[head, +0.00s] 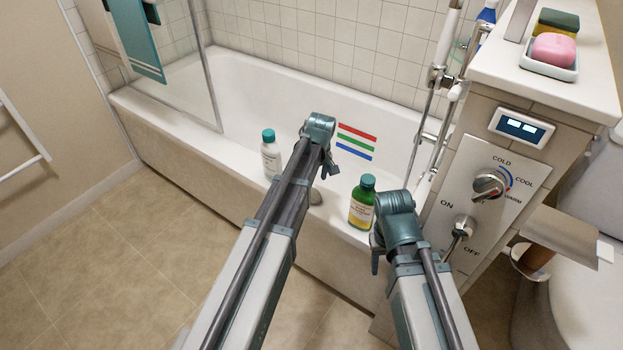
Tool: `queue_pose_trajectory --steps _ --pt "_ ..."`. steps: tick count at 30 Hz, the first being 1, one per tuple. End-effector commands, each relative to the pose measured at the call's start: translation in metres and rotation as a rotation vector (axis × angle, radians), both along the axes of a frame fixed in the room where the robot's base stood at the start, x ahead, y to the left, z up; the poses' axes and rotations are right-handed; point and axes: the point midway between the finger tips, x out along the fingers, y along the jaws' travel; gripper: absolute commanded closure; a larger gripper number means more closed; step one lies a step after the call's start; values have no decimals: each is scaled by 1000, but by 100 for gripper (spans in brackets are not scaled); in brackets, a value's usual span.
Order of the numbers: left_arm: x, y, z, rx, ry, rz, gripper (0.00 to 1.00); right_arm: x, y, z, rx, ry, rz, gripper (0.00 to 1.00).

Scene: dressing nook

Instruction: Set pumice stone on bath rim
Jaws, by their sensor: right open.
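A small grey-brown rounded stone (316,197), which looks like the pumice stone, rests on the near rim of the white bathtub (190,115). It sits between a white bottle and a green bottle, just right of my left arm. My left gripper (330,168) points down beyond the stone, over the tub side; its jaws are small and mostly hidden, so I cannot tell their state. My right gripper (377,262) is open and points down just right of the green bottle, at the front edge of the rim. It appears empty and apart from the stone.
A white bottle with a teal cap (271,158) and a green bottle (362,205) stand on the rim. A tiled counter (500,75) at right holds a pink soap (553,50) and a sponge (556,23). The left rim and floor (110,270) are clear.

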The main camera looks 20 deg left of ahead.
Motion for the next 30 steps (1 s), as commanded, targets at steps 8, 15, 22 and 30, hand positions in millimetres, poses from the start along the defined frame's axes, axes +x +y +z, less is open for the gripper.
queue_pose_trajectory --steps 8,15,22,30 --pt "-4 -5 49 0 0 0 0 0 0 49 2 1 0 50" --pt "-5 -7 58 0 0 0 0 0 0 58 2 1 0 50" --pt "-5 -7 57 0 0 0 0 0 0 57 2 1 0 50" --pt "-10 -10 63 1 4 -18 0 0 0 63 2 1 0 50"
